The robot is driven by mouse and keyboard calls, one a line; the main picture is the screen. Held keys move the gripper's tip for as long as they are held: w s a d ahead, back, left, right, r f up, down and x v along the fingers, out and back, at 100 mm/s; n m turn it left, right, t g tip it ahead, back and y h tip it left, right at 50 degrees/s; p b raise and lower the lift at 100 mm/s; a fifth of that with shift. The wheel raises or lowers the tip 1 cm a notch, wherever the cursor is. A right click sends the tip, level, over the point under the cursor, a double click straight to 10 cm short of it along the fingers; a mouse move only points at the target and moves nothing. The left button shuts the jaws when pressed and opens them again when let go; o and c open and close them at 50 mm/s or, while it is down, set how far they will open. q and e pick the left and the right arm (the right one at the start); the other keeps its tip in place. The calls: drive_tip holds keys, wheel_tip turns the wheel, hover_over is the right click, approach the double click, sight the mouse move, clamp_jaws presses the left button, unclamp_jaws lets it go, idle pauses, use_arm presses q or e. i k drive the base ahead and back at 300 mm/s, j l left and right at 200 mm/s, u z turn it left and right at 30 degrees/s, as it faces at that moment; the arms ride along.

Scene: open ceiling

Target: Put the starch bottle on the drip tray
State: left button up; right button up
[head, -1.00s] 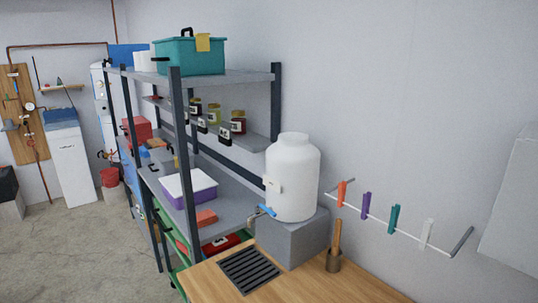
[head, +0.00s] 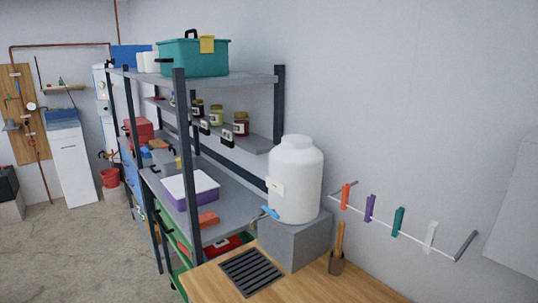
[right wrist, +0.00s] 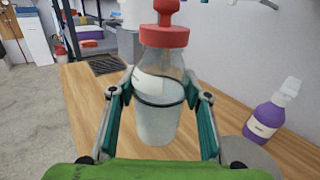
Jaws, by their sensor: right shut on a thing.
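The starch bottle (right wrist: 158,118), clear with whitish contents and a red knobbed cap, is between the fingers of my right gripper (right wrist: 160,98) in the right wrist view. The gripper is shut on its body and the bottle looks about upright. I cannot tell how far its base is above the wood. The drip tray (head: 251,272), a dark slatted grate, lies empty on the wooden counter below the blue tap in the head view. It also shows beyond the bottle, to the left, in the right wrist view (right wrist: 106,65). My left gripper is in no view.
A white tank (head: 295,180) with a blue tap stands on a grey block (head: 293,240) behind the tray. A utensil cup (head: 336,263) and peg rail (head: 400,229) are to the right. A purple spray bottle (right wrist: 266,120) stands right of the held bottle. The counter (right wrist: 92,100) left of it is clear.

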sight(265, 269)
drive_tip(key=i+j, duration=1.05)
